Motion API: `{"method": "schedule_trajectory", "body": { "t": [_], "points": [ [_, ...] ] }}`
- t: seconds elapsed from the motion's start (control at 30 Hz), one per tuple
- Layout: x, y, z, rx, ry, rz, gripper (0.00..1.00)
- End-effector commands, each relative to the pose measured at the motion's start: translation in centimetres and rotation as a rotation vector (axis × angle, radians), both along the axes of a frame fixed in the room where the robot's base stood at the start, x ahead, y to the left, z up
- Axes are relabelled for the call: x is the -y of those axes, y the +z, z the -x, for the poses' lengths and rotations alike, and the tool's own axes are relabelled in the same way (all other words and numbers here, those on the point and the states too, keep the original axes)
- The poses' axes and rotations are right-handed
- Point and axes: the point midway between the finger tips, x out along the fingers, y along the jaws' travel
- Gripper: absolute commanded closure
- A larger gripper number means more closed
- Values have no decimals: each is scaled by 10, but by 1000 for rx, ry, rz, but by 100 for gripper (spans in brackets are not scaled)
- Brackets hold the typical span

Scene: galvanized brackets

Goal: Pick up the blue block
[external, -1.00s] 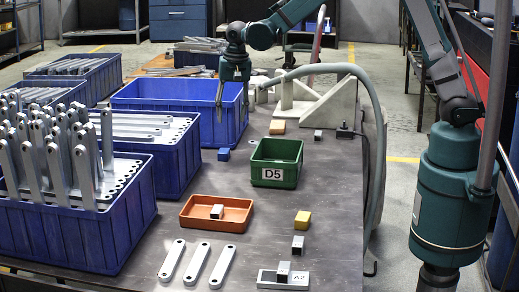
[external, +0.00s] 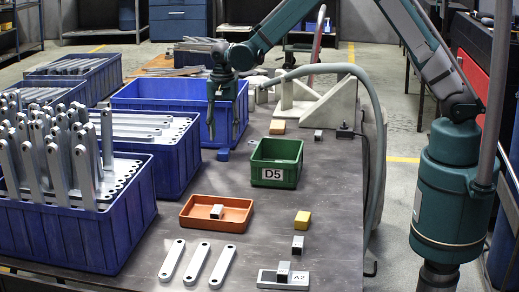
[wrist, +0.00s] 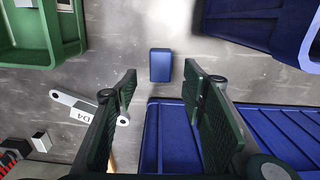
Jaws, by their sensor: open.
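The blue block (external: 223,155) lies on the grey table between the large blue bin and the green bin. In the wrist view the blue block (wrist: 160,65) sits just beyond the fingertips, roughly midway between them. My gripper (external: 223,135) is open and empty, pointing down above and close to the block in the external view. In the wrist view its two green fingers (wrist: 162,85) are spread apart with nothing between them. The exact height over the block is hard to tell.
The large blue bin (external: 170,102) stands close behind and left of the block. A green bin (external: 275,176) marked D5 is to its right. An orange tray (external: 216,228), a yellow block (external: 302,220) and metal bars are nearer. Bare table lies around the block.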

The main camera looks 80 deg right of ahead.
Motion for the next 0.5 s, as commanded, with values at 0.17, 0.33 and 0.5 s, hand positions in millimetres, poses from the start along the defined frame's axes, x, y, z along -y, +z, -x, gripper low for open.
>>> {"method": "schedule_trajectory", "body": {
  "t": [0.17,0.33,0.5],
  "points": [
    [0,-4,0,0,1,0,59],
    [0,-17,0,0,1,0,59],
    [0,-26,0,0,1,0,59]
  ]
}}
